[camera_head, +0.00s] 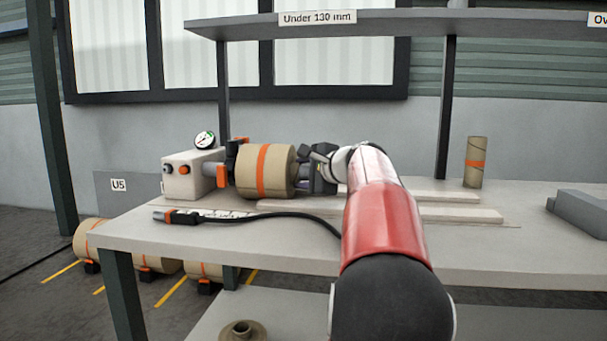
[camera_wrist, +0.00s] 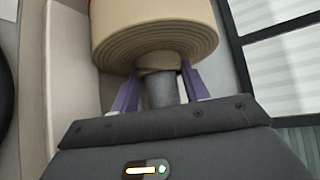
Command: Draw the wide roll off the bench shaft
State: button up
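The wide roll (camera_head: 265,171) is tan kraft with an orange band. My gripper (camera_head: 305,170) is at the roll's right end. In the wrist view, the roll's layered end face (camera_wrist: 155,35) fills the top, with a narrower tan core (camera_wrist: 160,61) standing out from it. A grey cylinder (camera_wrist: 160,90) extends from the core toward my palm. My purple fingers (camera_wrist: 160,80) stand on both sides of the core, close to it. Whether they press on it is not clear. The shaft inside the roll is hidden.
Pale rails (camera_head: 375,205) run along the bench under my arm. A black cable (camera_head: 270,215) lies in front of the roll. A slim banded roll (camera_head: 474,162) stands upright at right, near a grey block (camera_head: 578,211). A labelled shelf (camera_head: 400,22) hangs above.

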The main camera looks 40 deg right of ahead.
jog(key=c, duration=0.7)
jog(key=shift+s+d, duration=1.65)
jog(key=shift+s, duration=0.3)
jog(key=shift+s+d, duration=1.65)
jog(key=shift+s, duration=0.25)
jog(key=o, duration=1.3)
jog(key=v, duration=0.7)
jog(key=shift+s+r, duration=0.1)
jog(key=shift+s, duration=0.3)
